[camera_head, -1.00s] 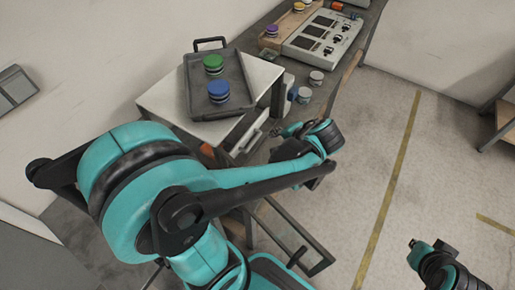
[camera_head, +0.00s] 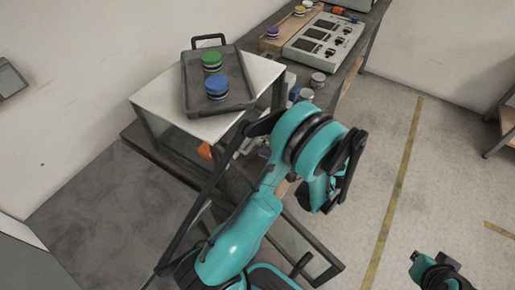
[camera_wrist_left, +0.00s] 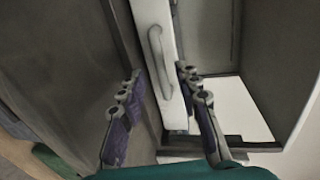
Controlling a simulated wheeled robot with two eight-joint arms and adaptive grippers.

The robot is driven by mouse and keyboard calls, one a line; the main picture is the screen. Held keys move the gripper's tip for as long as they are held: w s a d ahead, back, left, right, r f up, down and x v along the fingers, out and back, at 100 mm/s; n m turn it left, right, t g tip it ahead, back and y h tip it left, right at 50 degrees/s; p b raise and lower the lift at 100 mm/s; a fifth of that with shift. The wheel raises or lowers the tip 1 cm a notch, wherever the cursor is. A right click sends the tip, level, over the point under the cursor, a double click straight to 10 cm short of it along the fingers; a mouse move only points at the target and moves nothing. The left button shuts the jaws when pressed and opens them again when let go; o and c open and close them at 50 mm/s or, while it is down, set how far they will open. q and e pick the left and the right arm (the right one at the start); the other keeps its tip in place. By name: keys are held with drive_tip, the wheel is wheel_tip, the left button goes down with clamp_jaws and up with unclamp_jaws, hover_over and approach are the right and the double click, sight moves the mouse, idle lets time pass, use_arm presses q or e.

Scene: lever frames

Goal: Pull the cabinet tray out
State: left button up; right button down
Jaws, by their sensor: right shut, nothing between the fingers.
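The cabinet (camera_head: 150,112) stands on the bench at the upper left, with a white top. Its tray shows a white front (camera_wrist_left: 172,100) with a pale bar handle (camera_wrist_left: 157,58) in the left wrist view. My left gripper (camera_wrist_left: 158,88) is open, one finger on each side of the handle's line. The handle lies ahead of and between the fingertips; contact cannot be told. In the head view my left arm hides most of the tray front and gripper. My right gripper (camera_head: 428,262) is shut and empty at the lower right, far from the cabinet.
A dark tray (camera_head: 236,98) with a green-topped piece (camera_head: 211,61) and a blue-topped piece (camera_head: 217,87) lies on the cabinet top. A control panel (camera_head: 322,38) and small knobs stand farther along the bench.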

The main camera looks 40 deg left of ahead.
use_arm(q)
drive_tip(key=shift+b+x, duration=0.35)
drive_tip(key=shift+x, duration=1.4)
clamp_jaws()
